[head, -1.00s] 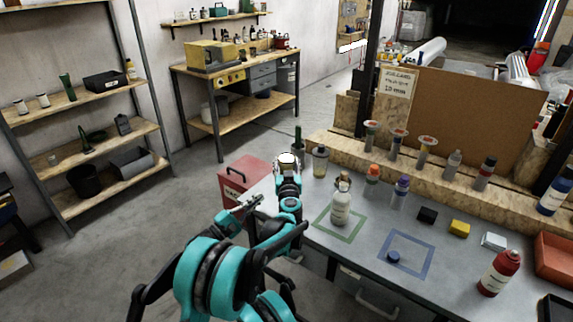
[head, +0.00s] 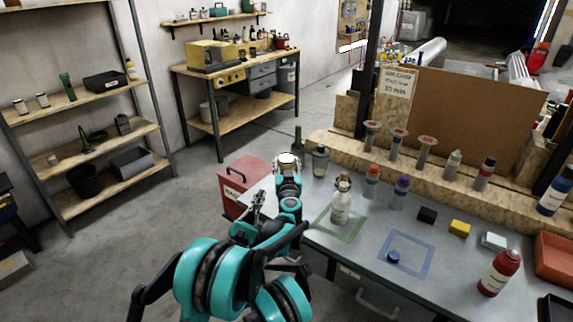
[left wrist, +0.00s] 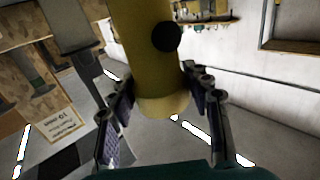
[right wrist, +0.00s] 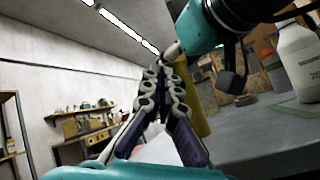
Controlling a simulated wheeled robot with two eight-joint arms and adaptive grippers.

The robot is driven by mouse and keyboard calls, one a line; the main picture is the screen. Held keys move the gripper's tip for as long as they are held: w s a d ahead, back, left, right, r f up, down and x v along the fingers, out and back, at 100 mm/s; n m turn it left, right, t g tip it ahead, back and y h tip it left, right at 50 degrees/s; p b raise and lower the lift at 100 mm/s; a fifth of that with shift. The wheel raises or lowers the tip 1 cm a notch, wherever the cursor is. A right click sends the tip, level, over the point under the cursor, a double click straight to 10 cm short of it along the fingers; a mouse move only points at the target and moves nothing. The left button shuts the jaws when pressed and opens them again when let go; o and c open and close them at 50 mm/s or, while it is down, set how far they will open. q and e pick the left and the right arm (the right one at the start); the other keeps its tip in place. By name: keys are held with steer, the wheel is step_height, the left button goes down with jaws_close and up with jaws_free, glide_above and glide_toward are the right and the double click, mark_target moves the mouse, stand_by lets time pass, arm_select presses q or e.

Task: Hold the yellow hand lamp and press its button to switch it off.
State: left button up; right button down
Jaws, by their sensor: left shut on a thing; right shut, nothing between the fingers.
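The yellow hand lamp (left wrist: 145,65) stands between the fingers of my left gripper (left wrist: 155,95), which is shut on it. A round black button (left wrist: 166,37) on the lamp faces the left wrist camera.
The grey table (head: 330,245) carries a white bottle (head: 341,205) on a green square, a blue cap (head: 393,257) in a blue square, a red bottle (head: 499,273) and small blocks. Several bottles stand along the back. A red box (head: 240,185) is left of the table.

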glide_toward(282, 170)
steer(key=x, duration=0.4)
steer(key=shift+w, duration=0.1)
steer(key=shift+d, duration=0.1)
stand_by(1.3)
